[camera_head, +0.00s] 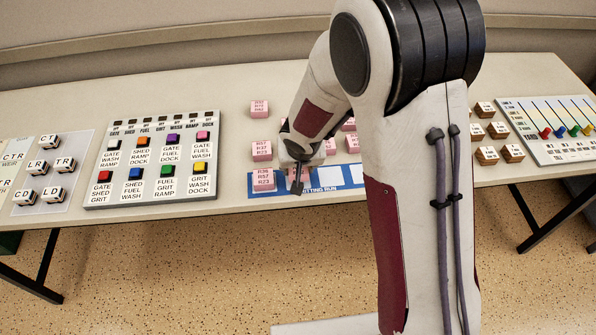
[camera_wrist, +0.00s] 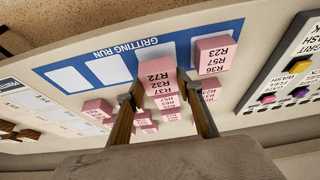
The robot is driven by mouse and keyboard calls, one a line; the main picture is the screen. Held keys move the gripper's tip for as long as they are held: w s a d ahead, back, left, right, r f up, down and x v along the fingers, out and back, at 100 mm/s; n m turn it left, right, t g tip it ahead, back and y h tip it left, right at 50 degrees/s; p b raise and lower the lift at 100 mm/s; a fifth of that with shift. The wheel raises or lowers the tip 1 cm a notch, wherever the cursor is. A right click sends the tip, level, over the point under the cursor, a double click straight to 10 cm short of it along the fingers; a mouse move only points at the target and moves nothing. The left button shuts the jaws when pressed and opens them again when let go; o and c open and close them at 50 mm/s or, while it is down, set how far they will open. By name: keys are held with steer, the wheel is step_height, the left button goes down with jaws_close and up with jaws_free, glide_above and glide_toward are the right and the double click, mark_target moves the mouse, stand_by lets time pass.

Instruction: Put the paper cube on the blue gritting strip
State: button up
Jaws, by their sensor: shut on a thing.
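My gripper (camera_wrist: 160,92) is shut on a pink paper cube (camera_wrist: 158,74) whose printed face reads R72, R37, R32. In the head view my gripper (camera_head: 298,172) and the held cube are partly hidden by my own arm. The blue gritting strip (camera_wrist: 227,27) carries white squares and the words GRITTING RUN. The held cube is at the strip, beside another pink cube (camera_wrist: 212,52) marked R36, R57, R23, which stands on the strip's end square. This cube is also at the strip's left end in the head view (camera_head: 263,179). I cannot tell if the held cube touches the strip.
Several more pink cubes (camera_head: 261,150) stand behind the strip. A grey board with coloured blocks (camera_head: 150,115) lies to the left, with lettered blocks (camera_head: 37,165) beyond it. Brown blocks (camera_head: 486,155) and a slider board (camera_head: 550,125) are at the right.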

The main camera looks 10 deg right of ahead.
steer(key=shift+f, duration=1.05)
steer(key=shift+f, duration=0.2)
steer(key=o, duration=1.1)
steer(key=shift+r, duration=0.2)
steer(key=shift+s+r, duration=0.2)
steer(key=shift+r, duration=0.3)
steer(key=v, duration=1.1)
stand_by(0.8)
